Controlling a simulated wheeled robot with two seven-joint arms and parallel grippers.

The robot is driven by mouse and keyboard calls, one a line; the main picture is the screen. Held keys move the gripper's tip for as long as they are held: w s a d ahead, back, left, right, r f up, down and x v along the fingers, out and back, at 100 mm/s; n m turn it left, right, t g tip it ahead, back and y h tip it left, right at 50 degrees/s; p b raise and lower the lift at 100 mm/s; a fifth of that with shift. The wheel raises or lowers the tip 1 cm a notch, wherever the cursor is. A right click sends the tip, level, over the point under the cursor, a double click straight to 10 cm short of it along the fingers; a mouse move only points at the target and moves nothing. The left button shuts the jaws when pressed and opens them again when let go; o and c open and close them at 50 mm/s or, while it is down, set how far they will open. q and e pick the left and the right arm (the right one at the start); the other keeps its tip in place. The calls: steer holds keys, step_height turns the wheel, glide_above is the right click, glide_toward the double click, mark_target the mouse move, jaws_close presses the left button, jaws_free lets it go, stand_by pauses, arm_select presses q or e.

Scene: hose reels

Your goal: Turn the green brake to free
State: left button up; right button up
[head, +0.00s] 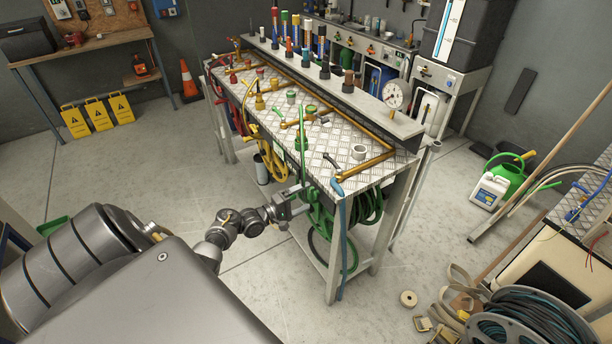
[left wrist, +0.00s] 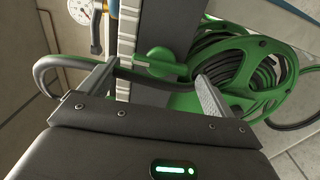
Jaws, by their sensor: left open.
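In the left wrist view a green knob-like part (left wrist: 158,63), which looks like the green brake, sits on the metal frame beside the green hose reel (left wrist: 245,58). My left gripper (left wrist: 158,72) is open, with one finger on each side of that part; I cannot tell whether either finger touches it. In the head view my left gripper (head: 290,203) is at the near end of the bench, just left of the green reel (head: 320,218). The brake cannot be made out there. My right gripper is not in view.
The bench (head: 350,180) has a patterned metal top with brass pipes and several coloured valves. A blue hose (head: 342,245) hangs at its near corner. A yellow reel (head: 272,150) is further along. A dark hose coil (head: 530,320) lies at lower right.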

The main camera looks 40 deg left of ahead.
arm_select(q)
steer(key=v, duration=0.9)
stand_by(0.3)
steer(key=s+d+f+m+g+y, duration=0.1)
steer(key=s+f+m+g+y, duration=0.2)
steer(key=f, duration=0.5)
steer(key=s+d+f+m+g, duration=0.1)
steer(key=s+f+m+g, duration=0.2)
steer(key=f, duration=0.6)
steer(key=s+d+f+m+g+y, duration=0.1)
steer(key=s+f+m+g+y, duration=0.1)
steer(key=s+f+m, duration=0.45)
steer(key=s+d+f+m+g, duration=0.1)
steer(key=s+d+f+g, duration=0.1)
steer(key=s+d+f, duration=0.4)
steer(key=s+d+f+m+g+b, duration=0.1)
steer(key=s+d+f, duration=0.5)
steer(key=s, duration=0.7)
steer(key=s+d+f+m+g+b, duration=0.1)
steer(key=s+d+f+g, duration=0.4)
steer(key=s, duration=0.5)
steer(key=shift+d+f+m, duration=0.45)
steer(key=shift+d+m, duration=0.4)
steer(key=shift+d, duration=0.05)
steer(key=shift+s, duration=0.1)
